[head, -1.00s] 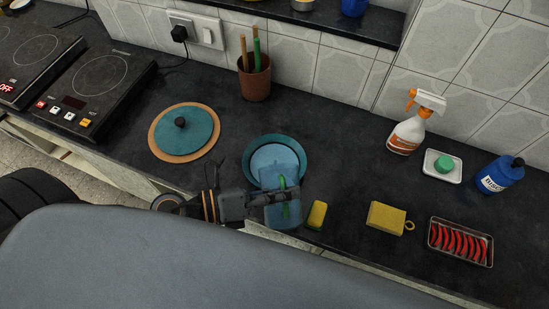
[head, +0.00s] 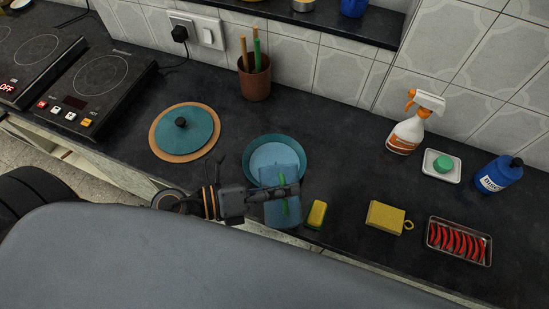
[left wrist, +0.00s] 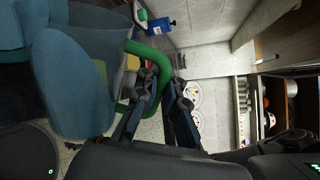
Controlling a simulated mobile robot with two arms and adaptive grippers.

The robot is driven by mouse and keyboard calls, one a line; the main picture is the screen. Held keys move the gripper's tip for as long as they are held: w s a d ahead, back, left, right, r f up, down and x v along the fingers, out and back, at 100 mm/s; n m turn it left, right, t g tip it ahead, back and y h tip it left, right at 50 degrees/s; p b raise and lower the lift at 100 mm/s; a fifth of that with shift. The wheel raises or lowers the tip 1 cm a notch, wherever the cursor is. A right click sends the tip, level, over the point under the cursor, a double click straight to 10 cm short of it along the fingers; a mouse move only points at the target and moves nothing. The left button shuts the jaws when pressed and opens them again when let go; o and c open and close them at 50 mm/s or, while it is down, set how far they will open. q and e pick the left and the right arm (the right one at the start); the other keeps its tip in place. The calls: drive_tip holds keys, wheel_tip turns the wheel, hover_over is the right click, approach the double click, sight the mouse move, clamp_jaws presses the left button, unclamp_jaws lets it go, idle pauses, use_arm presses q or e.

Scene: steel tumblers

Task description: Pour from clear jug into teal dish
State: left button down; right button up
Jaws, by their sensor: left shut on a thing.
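The clear jug (head: 274,208) is bluish and see-through, with a green handle (head: 284,207). My left gripper (head: 287,191) is shut on this handle. The jug is held at the near side of the teal dish (head: 301,150) and covers part of its near rim. The dish stands on the dark counter, with a paler blue inside; I cannot tell if that is liquid. In the left wrist view the jug (left wrist: 85,85) fills the left, its green handle (left wrist: 150,52) between the fingers (left wrist: 165,88). The jug looks tilted; no stream shows. My right gripper is out of view.
A green-and-yellow sponge (head: 316,214) lies just right of the jug. A teal lid (head: 196,137) on a round board is left of the dish. A brown utensil pot (head: 255,82) stands behind. Clear counter lies between the dish and the spray bottle (head: 405,136).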

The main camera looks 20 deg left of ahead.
sight(287, 207)
use_arm(q)
drive_tip(key=shift+w+a, duration=0.1)
drive_tip(key=shift+w, duration=0.05)
idle(0.8)
drive_tip(key=s+f+m+b, duration=0.1)
drive_tip(key=b, duration=0.1)
drive_tip(key=s+d+f+m+b, duration=0.1)
drive_tip(key=b, duration=0.1)
drive_tip(key=shift+s+d+f+m+t+b, duration=0.1)
drive_tip(key=shift+s+d+m+t+b, duration=0.1)
drive_tip(key=shift+s+m+t+b, duration=0.2)
drive_tip(key=s+d+f+m+t+b, duration=0.1)
drive_tip(key=s+d+m+b, duration=0.2)
drive_tip(key=s+m+b, duration=0.3)
drive_tip(key=shift+s+d+f+m+t+h, duration=0.2)
drive_tip(key=shift+f+m+t+h, duration=0.15)
drive_tip(key=shift+m, duration=0.55)
drive_tip(key=shift+r, duration=0.1)
